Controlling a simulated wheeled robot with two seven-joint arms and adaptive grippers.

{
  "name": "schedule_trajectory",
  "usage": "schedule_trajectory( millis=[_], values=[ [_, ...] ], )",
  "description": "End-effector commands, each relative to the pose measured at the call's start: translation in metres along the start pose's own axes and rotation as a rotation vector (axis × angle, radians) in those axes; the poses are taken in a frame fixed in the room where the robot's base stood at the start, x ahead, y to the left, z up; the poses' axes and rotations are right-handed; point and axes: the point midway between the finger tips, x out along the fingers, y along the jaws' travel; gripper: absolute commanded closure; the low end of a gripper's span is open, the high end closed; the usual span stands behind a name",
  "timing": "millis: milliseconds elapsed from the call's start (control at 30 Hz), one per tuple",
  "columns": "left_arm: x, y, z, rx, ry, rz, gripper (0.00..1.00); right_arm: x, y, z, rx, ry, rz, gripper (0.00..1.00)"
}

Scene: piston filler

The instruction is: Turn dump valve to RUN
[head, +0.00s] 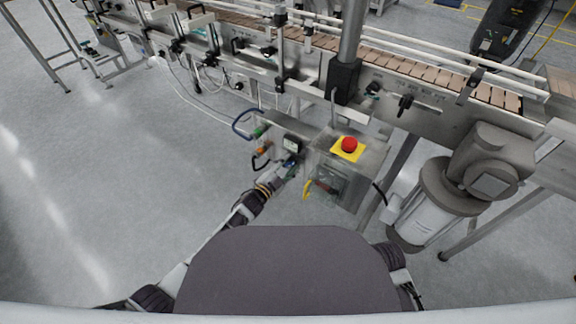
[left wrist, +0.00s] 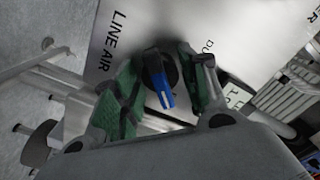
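The dump valve, a round black knob with a blue-tipped handle (left wrist: 160,82), sits on a pale metal panel (left wrist: 228,35) in the left wrist view. The panel reads "LINE AIR", and a label starting "DU" is partly hidden. The blue tip points toward the bottom of that view, slightly right. My left gripper (left wrist: 163,66) has its green-padded fingers apart, one on each side of the handle, with gaps visible. In the head view my left gripper (head: 288,166) is at the small control panel (head: 274,123) and hides the valve. My right gripper is not in view.
A box with a red emergency button (head: 348,144) on a yellow plate stands right of my left gripper. A motor (head: 447,200) is farther right. The conveyor (head: 400,65) runs behind. Open floor lies left.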

Motion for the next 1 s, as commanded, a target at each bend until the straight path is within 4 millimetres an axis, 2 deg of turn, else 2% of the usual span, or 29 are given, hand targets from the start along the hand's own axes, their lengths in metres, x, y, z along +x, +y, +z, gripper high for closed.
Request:
schedule_trajectory(
  millis=[67,567,1000],
  values=[
    [0.000,0.000,0.000,0.000,0.000,0.000,0.43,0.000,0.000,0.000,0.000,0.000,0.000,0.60],
    [-0.004,0.000,0.000,-0.001,-0.001,0.000,0.43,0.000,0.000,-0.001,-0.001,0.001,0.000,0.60],
    [-0.040,0.000,0.001,-0.001,-0.001,0.000,0.43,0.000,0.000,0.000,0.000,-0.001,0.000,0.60]
  ],
)
